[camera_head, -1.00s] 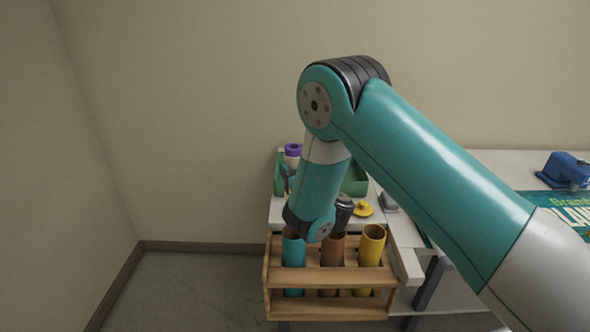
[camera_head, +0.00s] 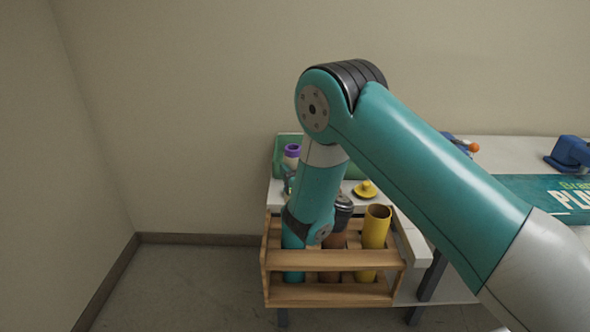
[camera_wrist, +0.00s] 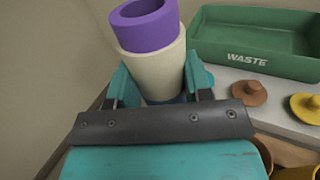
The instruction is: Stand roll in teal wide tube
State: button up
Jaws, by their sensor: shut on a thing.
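The roll (camera_wrist: 150,55) is cream with a purple top end. My gripper (camera_wrist: 160,88) is shut on its lower part, and the roll leans slightly in the wrist view. In the head view the roll (camera_head: 291,156) shows behind my forearm, beside the green bin. The teal wide tube (camera_head: 294,277) stands in the wooden rack at its left end. My arm hides most of it, and its mouth is not visible. My gripper is mostly hidden in the head view, behind the forearm.
The wooden rack (camera_head: 330,259) also holds a brown tube (camera_head: 331,276) and a yellow tube (camera_head: 375,230). Behind it, the white table bears a green WASTE bin (camera_wrist: 255,42), a brown cap (camera_wrist: 249,93) and a yellow cap (camera_wrist: 305,107). A wall stands to the left.

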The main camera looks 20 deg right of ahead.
jog(key=shift+f+b, duration=5.35)
jog(key=shift+f, duration=0.6)
jog(key=o, duration=1.5)
